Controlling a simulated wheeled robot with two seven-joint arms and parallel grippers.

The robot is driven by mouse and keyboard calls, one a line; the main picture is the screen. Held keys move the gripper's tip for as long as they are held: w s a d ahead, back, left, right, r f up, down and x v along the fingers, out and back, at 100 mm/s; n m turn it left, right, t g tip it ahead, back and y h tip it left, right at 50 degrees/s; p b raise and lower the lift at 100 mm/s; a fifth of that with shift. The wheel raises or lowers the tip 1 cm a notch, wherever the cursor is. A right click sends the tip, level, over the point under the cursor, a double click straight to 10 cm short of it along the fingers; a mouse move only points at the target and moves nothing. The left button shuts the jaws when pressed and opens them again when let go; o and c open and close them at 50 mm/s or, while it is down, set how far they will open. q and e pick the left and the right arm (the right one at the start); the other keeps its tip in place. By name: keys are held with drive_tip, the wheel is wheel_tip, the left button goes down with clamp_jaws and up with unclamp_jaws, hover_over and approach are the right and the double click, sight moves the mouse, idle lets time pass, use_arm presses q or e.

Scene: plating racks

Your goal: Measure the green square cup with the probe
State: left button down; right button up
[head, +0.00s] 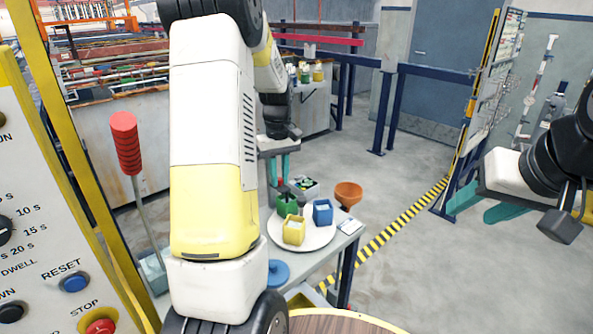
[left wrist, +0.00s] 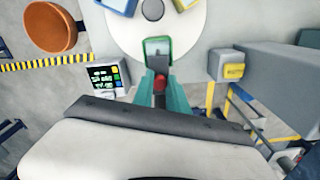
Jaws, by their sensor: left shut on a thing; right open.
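The green square cup (head: 287,206) stands on a round white plate (head: 318,240), beside a yellow cup (head: 294,230) and a blue cup (head: 322,212). It also shows in the left wrist view (left wrist: 157,47), straight ahead of the fingertips. My left gripper (head: 279,180) points down over the green cup, its teal fingers shut on the probe (left wrist: 160,84), of which a red and dark part shows. I cannot tell whether the probe tip is inside the cup. My right gripper (head: 489,206) is open and empty at the far right, away from the table.
A meter box with a lit display (left wrist: 104,77) stands next to the plate. An orange bowl (head: 348,193) is behind right, a blue round lid (head: 278,272) in front. A control panel (head: 50,240) and red-handled lever (head: 125,143) are at left.

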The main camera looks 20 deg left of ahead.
idle(0.3)
use_arm(q)
wheel_tip(320, 180, up, 6)
idle(0.3)
drive_tip(key=shift+w, duration=0.1)
drive_tip(key=c, duration=1.3)
unclamp_jaws()
wheel_tip(320, 180, up, 8)
drive_tip(key=shift+f, duration=0.1)
